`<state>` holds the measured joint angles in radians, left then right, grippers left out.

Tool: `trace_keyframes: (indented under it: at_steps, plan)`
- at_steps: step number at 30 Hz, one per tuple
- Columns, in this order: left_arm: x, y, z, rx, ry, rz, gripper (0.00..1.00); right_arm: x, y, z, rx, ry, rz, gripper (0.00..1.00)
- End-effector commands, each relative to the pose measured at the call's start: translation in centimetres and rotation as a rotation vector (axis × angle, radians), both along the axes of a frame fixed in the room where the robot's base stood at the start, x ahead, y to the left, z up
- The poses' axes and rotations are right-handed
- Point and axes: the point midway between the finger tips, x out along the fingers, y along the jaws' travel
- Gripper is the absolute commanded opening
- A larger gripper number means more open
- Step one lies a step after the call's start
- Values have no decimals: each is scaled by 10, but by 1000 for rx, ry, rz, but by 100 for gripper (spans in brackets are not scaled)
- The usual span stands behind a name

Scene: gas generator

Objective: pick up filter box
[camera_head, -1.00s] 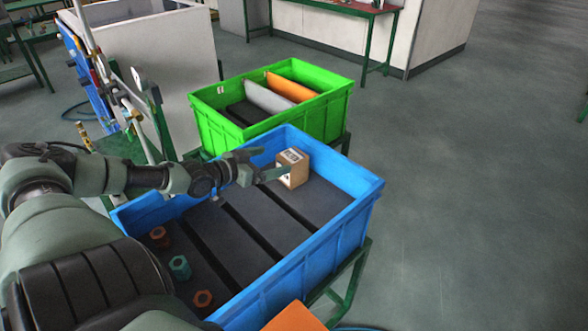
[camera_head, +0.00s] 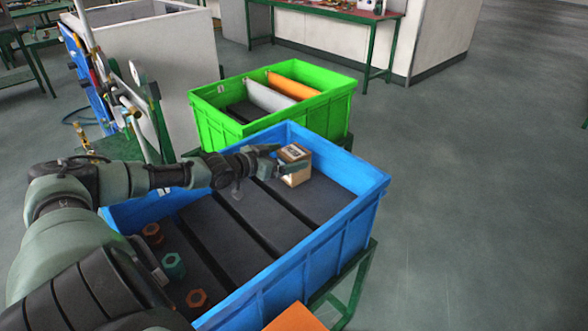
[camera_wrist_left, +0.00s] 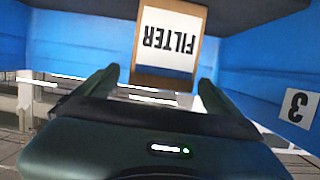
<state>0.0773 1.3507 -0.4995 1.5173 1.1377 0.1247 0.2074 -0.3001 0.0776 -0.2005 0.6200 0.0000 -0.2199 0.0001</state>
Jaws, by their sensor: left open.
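The filter box (camera_head: 293,163) is a small brown carton with a white label, at the far end of the blue bin (camera_head: 349,205). It also shows in the left wrist view (camera_wrist_left: 169,42), its label reading FILTER upside down. My left gripper (camera_head: 279,160) reaches into the bin from the left, right at the box. In the left wrist view its two fingers (camera_wrist_left: 155,80) are apart, one to each side of the box's near end. I cannot tell whether they touch it. My right gripper is not in view.
Several hex-shaped pieces (camera_head: 173,265) in red, teal and orange lie at the bin's near left. A green bin (camera_head: 325,112) with grey and orange panels stands behind. Open floor lies to the right.

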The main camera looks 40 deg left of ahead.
Motion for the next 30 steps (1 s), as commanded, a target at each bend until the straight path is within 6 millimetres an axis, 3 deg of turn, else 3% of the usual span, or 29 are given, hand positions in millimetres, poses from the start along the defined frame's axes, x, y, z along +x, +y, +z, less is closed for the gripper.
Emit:
trace_keyframes:
  at_steps: [6, 17, 26, 30]
  plan:
    - [14, -1, -3, 0, -3, 0, 97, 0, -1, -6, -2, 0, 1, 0]
    - [17, -2, -5, 2, 1, -2, 97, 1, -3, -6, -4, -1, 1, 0]
    - [17, -2, -5, 1, 1, -1, 21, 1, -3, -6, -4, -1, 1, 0]
    - [17, -2, -4, 2, -1, -2, 21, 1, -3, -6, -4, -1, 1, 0]
